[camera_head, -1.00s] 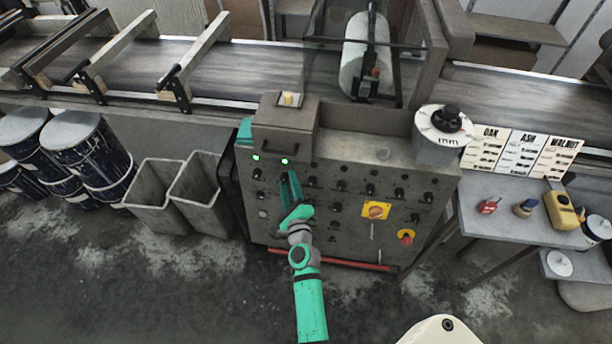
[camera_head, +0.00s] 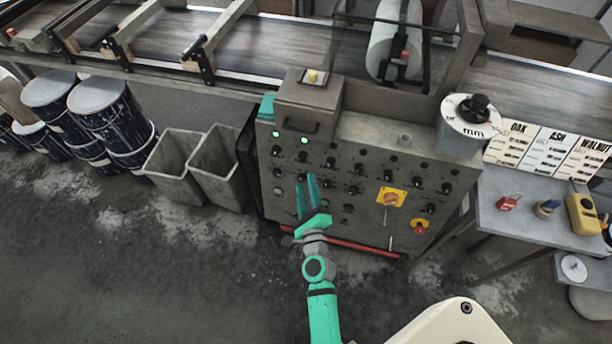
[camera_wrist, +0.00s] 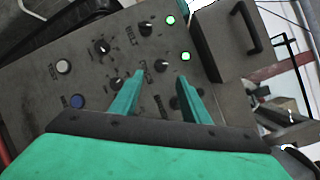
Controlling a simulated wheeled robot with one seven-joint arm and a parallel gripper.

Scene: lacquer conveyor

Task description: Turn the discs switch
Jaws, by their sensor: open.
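The grey control panel (camera_head: 350,185) carries rows of small black rotary switches. In the wrist view a black switch (camera_wrist: 162,65) lies just beyond and between my fingertips, with a small label beside it too blurred to read surely. Another switch (camera_wrist: 100,47) and a switch (camera_wrist: 145,28) by a label like "BELT" sit further up left. I cannot tell for certain which switch is the discs one. My teal gripper (camera_head: 306,182) is open, with nothing between its fingers, in front of the panel's left part. It also shows in the wrist view (camera_wrist: 160,82). Its fingers hide part of the panel.
Two green lamps glow, one at the panel's upper left (camera_head: 304,140). A yellow-plated switch (camera_head: 391,198) and red stop button (camera_head: 420,226) are to the right. A red bar (camera_head: 350,245) runs along the base. Grey bins (camera_head: 218,170) stand left; a side table (camera_head: 520,215) stands right.

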